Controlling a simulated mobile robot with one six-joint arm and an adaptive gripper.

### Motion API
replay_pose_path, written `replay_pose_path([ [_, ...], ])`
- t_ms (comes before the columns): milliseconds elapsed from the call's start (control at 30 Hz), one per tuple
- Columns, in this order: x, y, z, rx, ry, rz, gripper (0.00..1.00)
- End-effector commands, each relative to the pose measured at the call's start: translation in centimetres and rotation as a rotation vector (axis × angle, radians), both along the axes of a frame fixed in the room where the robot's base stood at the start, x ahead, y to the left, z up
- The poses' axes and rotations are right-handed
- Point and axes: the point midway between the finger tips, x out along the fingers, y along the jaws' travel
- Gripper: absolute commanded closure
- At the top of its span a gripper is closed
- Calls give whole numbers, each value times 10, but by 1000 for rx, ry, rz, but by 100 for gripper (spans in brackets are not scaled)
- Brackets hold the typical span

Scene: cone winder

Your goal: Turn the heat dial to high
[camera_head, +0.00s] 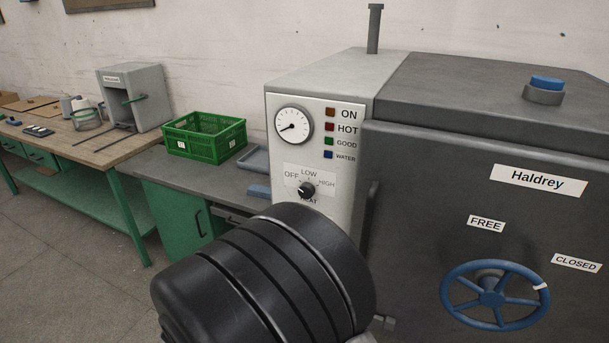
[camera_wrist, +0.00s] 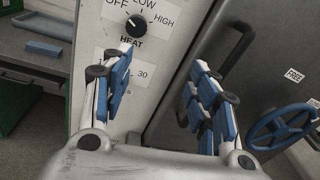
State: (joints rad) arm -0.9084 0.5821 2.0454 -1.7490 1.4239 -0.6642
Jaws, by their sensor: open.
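The heat dial (camera_head: 306,190) is a small black knob on the white control panel, with OFF at its left, LOW above, HIGH at its right and HEAT below. Its pale mark seems to point to the OFF side. The dial also shows at the top of the wrist view (camera_wrist: 136,25). My gripper (camera_wrist: 162,65) is open and empty, with its blue-padded fingers spread below and right of the dial, apart from it. In the head view my black arm link hides most of the gripper and the panel's lower part.
A round gauge (camera_head: 293,126) and several coloured lamps sit above the dial. A dark handle (camera_wrist: 232,52) stands out right of the panel. A blue handwheel (camera_head: 495,295) is on the grey Haldrey machine. A green crate (camera_head: 205,137) stands on the bench at left.

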Motion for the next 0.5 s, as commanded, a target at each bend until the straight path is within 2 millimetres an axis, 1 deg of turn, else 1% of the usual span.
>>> replay_pose_path([
  [33,0,16,-6,-38,-3,42,46],
  [67,0,23,-7,-54,-7,60,46],
  [100,0,28,-8,-67,-10,76,46],
  [167,3,33,-9,-79,-13,90,46],
  [267,11,30,-9,-80,-14,89,46],
  [367,27,23,-10,-77,-14,87,46],
  [500,55,12,-10,-77,-14,85,46],
])
